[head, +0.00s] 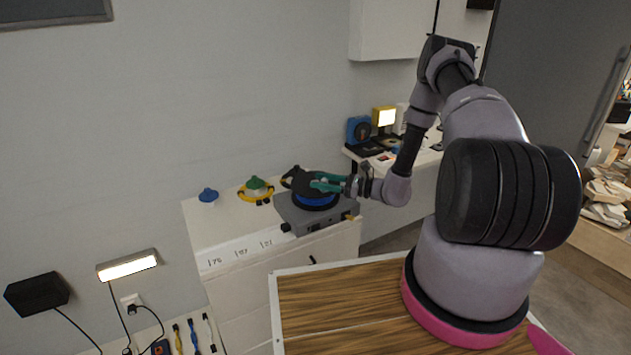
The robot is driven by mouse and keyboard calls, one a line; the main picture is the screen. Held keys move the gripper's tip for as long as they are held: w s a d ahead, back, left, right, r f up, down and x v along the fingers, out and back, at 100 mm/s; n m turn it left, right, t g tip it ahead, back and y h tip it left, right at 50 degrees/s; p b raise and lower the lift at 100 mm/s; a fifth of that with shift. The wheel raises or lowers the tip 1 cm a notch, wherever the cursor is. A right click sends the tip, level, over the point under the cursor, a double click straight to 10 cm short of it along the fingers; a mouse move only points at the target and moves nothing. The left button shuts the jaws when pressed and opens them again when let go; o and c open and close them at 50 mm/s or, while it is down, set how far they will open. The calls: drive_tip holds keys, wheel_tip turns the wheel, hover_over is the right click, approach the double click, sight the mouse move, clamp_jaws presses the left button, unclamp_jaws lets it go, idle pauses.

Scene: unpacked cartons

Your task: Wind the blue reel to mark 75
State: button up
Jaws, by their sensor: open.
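The blue reel (316,203) sits on a grey box-like base on the white cabinet, with a black top and a black handle at its upper left. Its dial or marks are too small to read, and part of its top is hidden by my gripper. My gripper (322,184) has green fingers and is open over the right side of the reel's black top. I cannot tell whether the fingers touch it.
A blue knob-like piece (208,195) and a green piece with a yellow ring (256,189) stand left of the reel. A wood-topped surface (340,300) lies in front.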

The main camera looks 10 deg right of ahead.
drive_tip(key=shift+x, duration=1.1)
clamp_jaws()
idle(0.7)
